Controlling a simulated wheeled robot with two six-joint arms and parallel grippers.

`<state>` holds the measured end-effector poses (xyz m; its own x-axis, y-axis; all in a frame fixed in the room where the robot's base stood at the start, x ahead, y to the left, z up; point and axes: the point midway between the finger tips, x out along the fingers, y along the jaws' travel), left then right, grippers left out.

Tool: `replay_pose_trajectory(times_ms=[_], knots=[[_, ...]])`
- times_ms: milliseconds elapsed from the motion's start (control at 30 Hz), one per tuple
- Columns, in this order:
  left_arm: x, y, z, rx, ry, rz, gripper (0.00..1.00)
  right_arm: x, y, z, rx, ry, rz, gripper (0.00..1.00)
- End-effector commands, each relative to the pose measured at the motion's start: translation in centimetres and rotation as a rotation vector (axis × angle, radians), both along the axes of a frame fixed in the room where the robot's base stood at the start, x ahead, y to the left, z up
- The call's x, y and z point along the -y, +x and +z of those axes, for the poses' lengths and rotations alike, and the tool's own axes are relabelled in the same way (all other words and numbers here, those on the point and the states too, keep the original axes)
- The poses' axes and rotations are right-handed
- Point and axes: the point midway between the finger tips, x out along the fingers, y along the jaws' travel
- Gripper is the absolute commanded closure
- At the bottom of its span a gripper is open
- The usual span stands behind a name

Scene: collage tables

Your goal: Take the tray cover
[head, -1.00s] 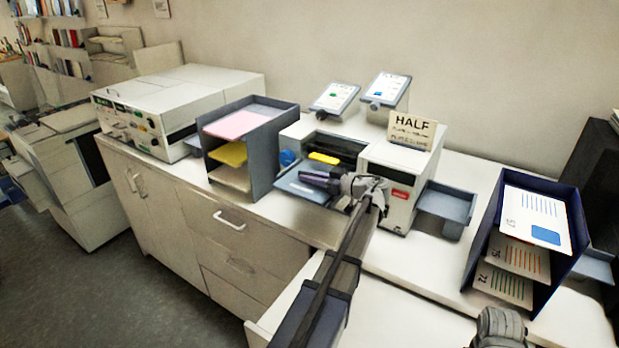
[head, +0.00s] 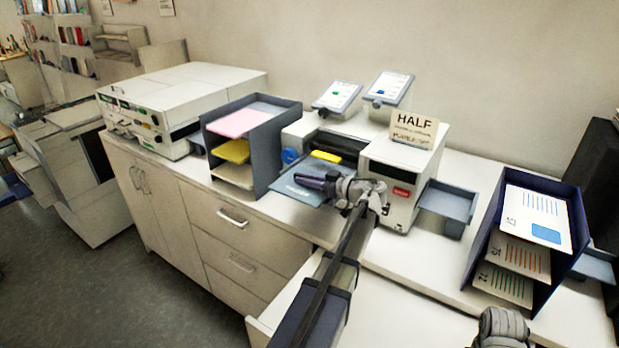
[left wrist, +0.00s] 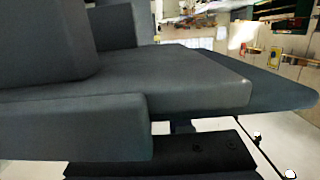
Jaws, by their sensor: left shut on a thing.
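The tray cover (head: 287,190), a flat blue-grey plate, is at the front of the white machine with the dark opening, below that opening. My left gripper (head: 306,181) is shut on it at its right side. In the left wrist view the cover's edge (left wrist: 288,92) sticks out to the right from between the dark fingers, which hide much of it. Whether the cover still touches the machine is hard to tell. Only a rounded grey part of my right arm shows at the bottom right; its gripper is out of view.
A dark paper rack (head: 267,160) stands close to the cover's left. A blue card rack (head: 575,215) stands further right. The floor in front is clear.

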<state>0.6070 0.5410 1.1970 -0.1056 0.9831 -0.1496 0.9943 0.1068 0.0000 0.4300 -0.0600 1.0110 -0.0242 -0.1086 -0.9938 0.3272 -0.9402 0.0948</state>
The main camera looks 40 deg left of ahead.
Motion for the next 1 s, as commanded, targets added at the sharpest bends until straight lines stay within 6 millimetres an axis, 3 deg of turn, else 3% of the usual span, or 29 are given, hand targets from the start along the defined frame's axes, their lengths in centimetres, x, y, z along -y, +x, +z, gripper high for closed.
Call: replay_pose_trajectory(times_ms=[300,333,633,867,1000], knots=[[0.0,-0.3,0.0,0.000,0.000,-0.001,1.00,0.0,0.0,0.0,0.000,0.000,0.000,0.50],[0.0,-0.3,0.0,0.000,0.000,-0.001,0.82,0.0,0.0,0.0,0.000,0.000,0.000,0.50],[0.0,-0.3,0.0,0.000,0.000,-0.002,0.48,0.0,0.0,0.0,0.000,0.000,0.000,0.50],[0.0,-0.3,0.0,0.000,0.000,-0.002,0.48,0.0,0.0,0.0,0.000,0.000,0.000,0.50],[1.0,-0.1,0.2,0.000,0.000,-0.004,0.48,0.0,0.0,0.2,0.000,0.000,0.000,0.50]])
